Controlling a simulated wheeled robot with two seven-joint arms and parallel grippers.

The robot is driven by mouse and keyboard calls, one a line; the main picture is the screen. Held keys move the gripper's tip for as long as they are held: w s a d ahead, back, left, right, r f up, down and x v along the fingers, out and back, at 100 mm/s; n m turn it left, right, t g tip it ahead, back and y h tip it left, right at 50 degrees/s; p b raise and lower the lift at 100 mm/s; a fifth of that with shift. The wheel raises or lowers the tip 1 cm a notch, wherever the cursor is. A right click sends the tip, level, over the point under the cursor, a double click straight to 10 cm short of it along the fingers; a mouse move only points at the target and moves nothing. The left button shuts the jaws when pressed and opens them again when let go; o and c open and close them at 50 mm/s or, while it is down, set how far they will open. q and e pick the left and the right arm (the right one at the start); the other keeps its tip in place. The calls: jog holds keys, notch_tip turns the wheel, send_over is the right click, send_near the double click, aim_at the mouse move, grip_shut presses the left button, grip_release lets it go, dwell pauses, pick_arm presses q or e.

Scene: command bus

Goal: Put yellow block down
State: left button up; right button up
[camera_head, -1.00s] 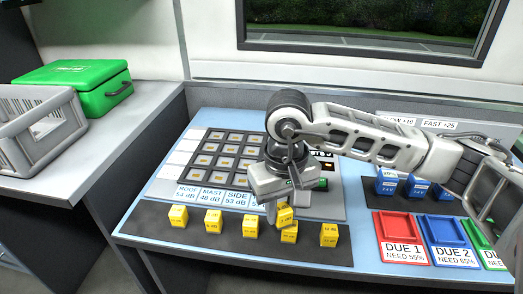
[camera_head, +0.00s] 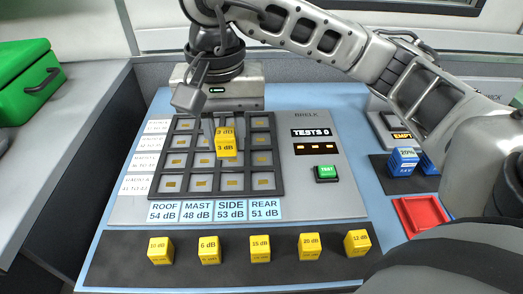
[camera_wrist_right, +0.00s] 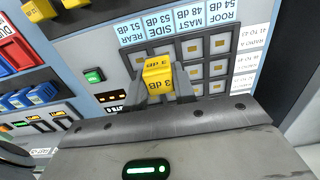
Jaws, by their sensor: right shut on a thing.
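My right gripper (camera_head: 226,132) is shut on a yellow block (camera_head: 226,146) marked 3 dB. The block is upright over the dark socket grid (camera_head: 202,187), in front of the SIDE column and partly covering it. Whether it touches the grid cannot be told. In the right wrist view the same block (camera_wrist_right: 157,75) sits between the two fingers, with grid cells (camera_wrist_right: 216,66) beside it. The labels ROOF, MAST, SIDE and REAR (camera_head: 265,209) run below the grid. My left gripper is not in view.
Several other yellow blocks (camera_head: 260,248) stand in a row on a dark strip (camera_head: 125,255) in front. A green TEST button (camera_head: 326,173) is right of the grid. Blue blocks (camera_head: 402,161) and a red tray (camera_head: 421,214) are further right. A green case (camera_head: 27,80) stands far left.

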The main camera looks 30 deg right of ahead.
jog(key=w+d+f, duration=0.3)
jog(key=d, duration=0.3)
send_near(262, 157)
jog(key=shift+s+a+f, duration=0.45)
jog(key=shift+a+f, duration=0.1)
jog(key=shift+a, duration=0.1)
jog(key=shift+w+d+f, duration=0.2)
jog(key=shift+d+f, duration=0.1)
jog(key=shift+f, duration=0.15)
jog(key=f, duration=0.3)
jog(key=shift+w+d+f+p, duration=0.1)
jog(key=shift+w+d+p, duration=0.05)
jog(key=shift+d+p, duration=0.2)
jog(key=shift+a+f, duration=0.1)
jog(key=shift+f, duration=0.2)
jog(key=shift+f, duration=0.2)
jog(key=o, duration=1)
